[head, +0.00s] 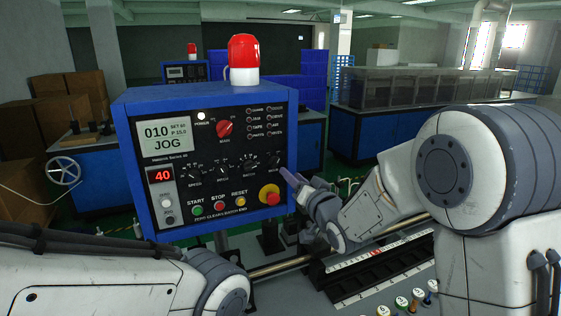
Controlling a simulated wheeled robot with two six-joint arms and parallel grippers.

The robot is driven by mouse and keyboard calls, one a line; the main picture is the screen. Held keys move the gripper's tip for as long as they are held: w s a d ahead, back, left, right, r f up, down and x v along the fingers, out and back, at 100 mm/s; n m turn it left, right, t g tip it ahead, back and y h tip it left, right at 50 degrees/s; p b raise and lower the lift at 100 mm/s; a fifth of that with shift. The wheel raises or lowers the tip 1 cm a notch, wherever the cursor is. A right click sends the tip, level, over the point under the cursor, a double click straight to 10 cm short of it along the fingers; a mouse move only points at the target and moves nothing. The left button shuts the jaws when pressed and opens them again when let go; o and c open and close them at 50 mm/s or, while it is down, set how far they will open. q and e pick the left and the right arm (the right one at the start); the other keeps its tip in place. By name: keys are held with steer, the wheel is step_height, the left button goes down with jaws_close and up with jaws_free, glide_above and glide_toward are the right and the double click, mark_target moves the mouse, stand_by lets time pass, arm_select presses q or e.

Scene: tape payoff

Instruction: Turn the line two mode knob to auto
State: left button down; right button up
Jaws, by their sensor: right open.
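A blue control box (205,95) with a black front panel stands in front of me. Its screen (165,138) reads 010 and JOG. A row of small black knobs crosses the panel; the rightmost knob (273,162) seems to be the mode knob, its label too small to read surely. I cannot tell from the frame which line this box belongs to.
A red rotary switch (224,129), an emergency stop (269,195) and start, stop and reset buttons share the panel. A red lamp (243,55) tops the box. Another similar panel (186,72) stands behind. A rail and ruler strip (375,272) lie below my right arm.

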mark_target(278, 161)
steer(key=p+x, duration=0.4)
steer(key=x, duration=0.4)
steer(key=shift+w+a, duration=0.15)
steer(key=shift+w, duration=0.2)
jaws_close()
